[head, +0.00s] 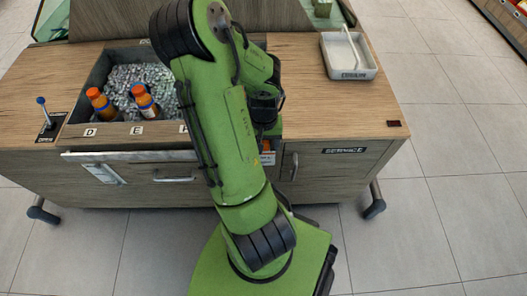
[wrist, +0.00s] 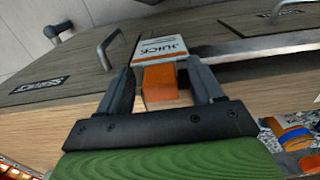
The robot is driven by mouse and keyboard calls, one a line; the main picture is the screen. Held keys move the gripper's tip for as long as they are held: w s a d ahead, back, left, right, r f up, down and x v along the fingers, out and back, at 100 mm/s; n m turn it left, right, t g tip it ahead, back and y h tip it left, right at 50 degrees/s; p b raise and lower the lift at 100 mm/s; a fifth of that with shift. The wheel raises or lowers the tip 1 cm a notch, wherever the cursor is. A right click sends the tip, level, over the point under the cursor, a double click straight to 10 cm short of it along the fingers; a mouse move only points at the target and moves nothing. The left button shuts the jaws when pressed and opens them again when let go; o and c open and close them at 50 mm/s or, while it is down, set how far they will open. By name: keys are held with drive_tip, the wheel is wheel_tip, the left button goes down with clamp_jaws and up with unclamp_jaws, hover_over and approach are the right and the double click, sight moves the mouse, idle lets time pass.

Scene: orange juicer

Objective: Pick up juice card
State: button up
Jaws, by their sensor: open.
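The juice card (wrist: 160,48), white with dark "JUICE" lettering, is in the middle of the wrist view, at the wooden counter front. An orange block-like piece (wrist: 163,83) adjoins its near end; I cannot tell whether it is part of the card. My gripper (wrist: 160,67) is open, its dark fingers on either side of the orange piece. Contact with either finger cannot be made out. In the head view a small white card (head: 267,158) shows on the counter front beside my arm, partly covered. My arm hides the fingers there.
The wooden counter (head: 310,110) has an ice bin (head: 75,112) with orange-capped bottles (head: 146,101). A drawer (head: 130,155) stands slightly out at the front left. A service door (head: 335,165) with a handle is at the right. A white tray (head: 349,75) sits on top. Floor is free to the right.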

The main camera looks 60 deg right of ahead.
drive_tip(key=shift+c, duration=0.5)
drive_tip(key=c, duration=1)
drive_tip(key=shift+o, duration=0.2)
drive_tip(key=shift+r, duration=0.15)
